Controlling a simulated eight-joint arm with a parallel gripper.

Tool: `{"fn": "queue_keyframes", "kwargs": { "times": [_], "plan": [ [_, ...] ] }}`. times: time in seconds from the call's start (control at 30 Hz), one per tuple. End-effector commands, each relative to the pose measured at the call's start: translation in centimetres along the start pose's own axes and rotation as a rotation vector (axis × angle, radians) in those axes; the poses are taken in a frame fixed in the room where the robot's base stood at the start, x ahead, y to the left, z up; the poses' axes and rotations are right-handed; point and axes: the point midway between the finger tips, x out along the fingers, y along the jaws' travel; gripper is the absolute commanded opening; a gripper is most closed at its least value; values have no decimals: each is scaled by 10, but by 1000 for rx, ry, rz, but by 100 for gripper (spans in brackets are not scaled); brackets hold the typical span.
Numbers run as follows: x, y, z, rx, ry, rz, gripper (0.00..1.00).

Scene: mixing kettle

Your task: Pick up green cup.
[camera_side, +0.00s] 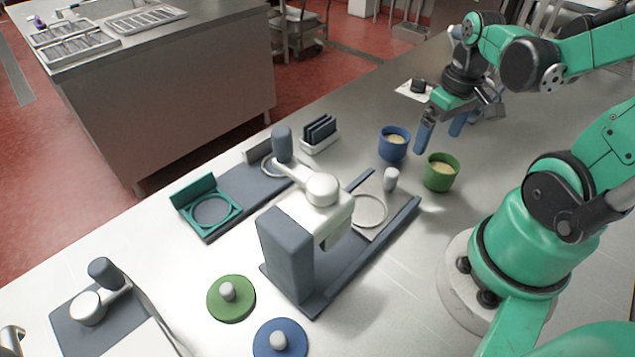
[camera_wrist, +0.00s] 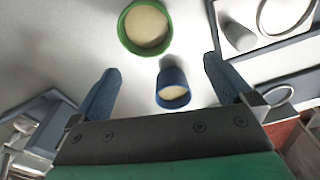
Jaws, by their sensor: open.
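The green cup (camera_side: 440,172) stands upright on the metal table, with pale contents inside. In the wrist view the green cup (camera_wrist: 145,27) is at the top, beyond the fingertips. A blue cup (camera_side: 394,143), also with pale contents, stands to its left and farther back in the side view. In the wrist view the blue cup (camera_wrist: 172,88) lies between the two fingers in the picture. My gripper (camera_side: 440,132) is open and empty, above the table near both cups; it also shows in the wrist view (camera_wrist: 160,75). It holds neither cup.
A grey press-like device (camera_side: 287,252) with a ring stands left of the cups. A green lid (camera_side: 231,298) and a blue lid (camera_side: 280,338) lie at the front. A rack with dark plates (camera_side: 320,134) stands behind. The table right of the green cup is clear.

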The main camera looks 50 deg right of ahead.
Motion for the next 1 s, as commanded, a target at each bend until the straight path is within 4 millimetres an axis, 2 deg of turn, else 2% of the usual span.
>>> {"fn": "queue_keyframes", "kwargs": {
  "times": [0.03, 0.17, 0.7, 1.0],
  "plan": [
    [3, 7, 6, 21, -27, -12, 100],
    [7, 13, 14, 33, -65, -33, 100],
    [50, 12, 16, 32, -64, -33, 100],
    [61, 11, 18, 32, -64, -32, 100]
  ]
}}
